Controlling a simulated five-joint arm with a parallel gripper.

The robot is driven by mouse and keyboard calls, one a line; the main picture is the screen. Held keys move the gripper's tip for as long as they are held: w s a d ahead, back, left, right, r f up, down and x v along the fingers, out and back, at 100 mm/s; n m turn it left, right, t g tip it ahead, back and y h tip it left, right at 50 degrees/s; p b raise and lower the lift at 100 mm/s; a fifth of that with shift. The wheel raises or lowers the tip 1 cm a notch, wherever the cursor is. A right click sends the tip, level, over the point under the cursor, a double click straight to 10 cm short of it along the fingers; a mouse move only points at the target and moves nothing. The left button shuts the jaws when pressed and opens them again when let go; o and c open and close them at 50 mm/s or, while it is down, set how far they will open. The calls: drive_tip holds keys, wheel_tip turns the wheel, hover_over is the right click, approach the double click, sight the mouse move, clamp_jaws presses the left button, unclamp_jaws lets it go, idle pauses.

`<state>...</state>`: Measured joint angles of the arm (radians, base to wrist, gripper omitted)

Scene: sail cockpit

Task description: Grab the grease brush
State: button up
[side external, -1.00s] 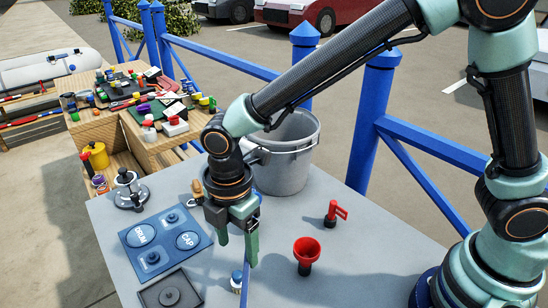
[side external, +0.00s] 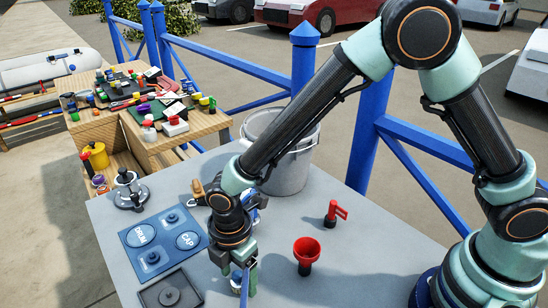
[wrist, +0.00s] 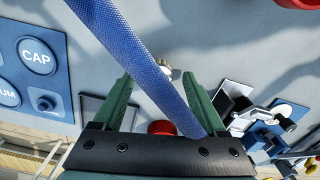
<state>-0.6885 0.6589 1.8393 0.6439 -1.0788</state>
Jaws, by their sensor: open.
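No object is plainly readable as the grease brush. A small brown-handled item (side external: 198,190) lies behind the blue tray, and I cannot tell whether it is the brush. A long blue textured strip (wrist: 143,62) crosses the wrist view close to the camera, partly hiding the gap between the fingers. It also shows near the table's front in the side view (side external: 244,287). A small pale tip (wrist: 164,68) shows between the fingertips. My gripper (side external: 236,277) is open and low beside the strip; its two green fingers (wrist: 157,77) stand apart. I see no grip on anything.
The blue tray (side external: 140,257) with DRUM and CAP marks and a dark tray (side external: 150,298) lie left of my gripper. A red funnel (side external: 306,250) and a red handle (side external: 334,212) stand to the right. A grey bucket (side external: 290,172) stands behind. The table's right side is clear.

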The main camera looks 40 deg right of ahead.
drive_tip(key=shift+c, duration=0.3)
clamp_jaws()
drive_tip(key=shift+r, duration=0.1)
